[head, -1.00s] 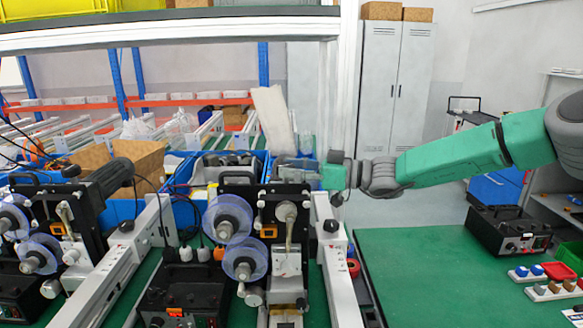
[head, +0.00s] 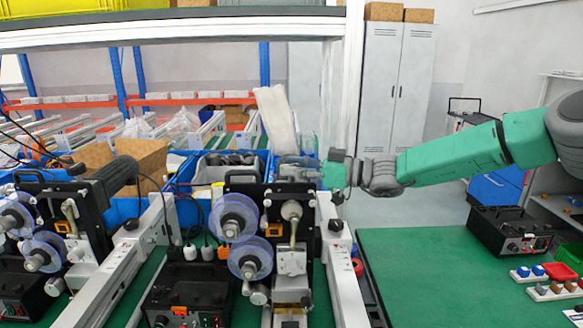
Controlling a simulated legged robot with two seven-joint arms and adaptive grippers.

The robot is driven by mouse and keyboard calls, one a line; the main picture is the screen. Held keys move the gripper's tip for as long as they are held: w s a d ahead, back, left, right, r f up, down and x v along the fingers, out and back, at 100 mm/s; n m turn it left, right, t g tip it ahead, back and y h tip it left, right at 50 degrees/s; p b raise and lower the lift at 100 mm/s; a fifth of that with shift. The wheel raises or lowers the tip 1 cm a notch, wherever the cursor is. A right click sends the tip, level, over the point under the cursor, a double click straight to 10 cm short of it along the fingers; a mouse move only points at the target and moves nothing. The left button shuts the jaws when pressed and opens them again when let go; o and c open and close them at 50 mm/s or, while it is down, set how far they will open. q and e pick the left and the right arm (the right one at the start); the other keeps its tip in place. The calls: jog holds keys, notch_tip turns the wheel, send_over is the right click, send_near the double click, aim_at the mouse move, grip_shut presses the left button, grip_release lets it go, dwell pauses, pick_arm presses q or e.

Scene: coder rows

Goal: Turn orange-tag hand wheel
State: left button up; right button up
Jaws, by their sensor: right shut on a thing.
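The middle coder (head: 245,205) has a black plate, two clear blue reels (head: 233,217) and a small orange tag or display (head: 273,230) on its front. My right gripper (head: 290,172) reaches in from the right, level with the top of this coder. It is shut on a small dark part there, seemingly the hand wheel, which the fingers mostly hide. I cannot make out the wheel's rim or its angle. My left gripper is not in view.
White rails (head: 340,255) run beside the machines. A shelf (head: 180,30) crosses above. A black box (head: 508,232) and small coloured parts sit on the green table (head: 430,265), otherwise largely clear.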

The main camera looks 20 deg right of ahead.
jog(key=shift+d, duration=0.1)
dwell(0.3)
jog(key=o, duration=1)
jog(key=shift+o, duration=1)
jog(key=shift+w, duration=0.1)
jog(key=shift+d, duration=0.1)
jog(key=shift+d, duration=0.15)
jog(key=v, duration=1.1)
jog(key=shift+s+d+f, duration=0.15)
jog(key=shift+s+d, duration=0.05)
jog(key=shift+d, duration=0.15)
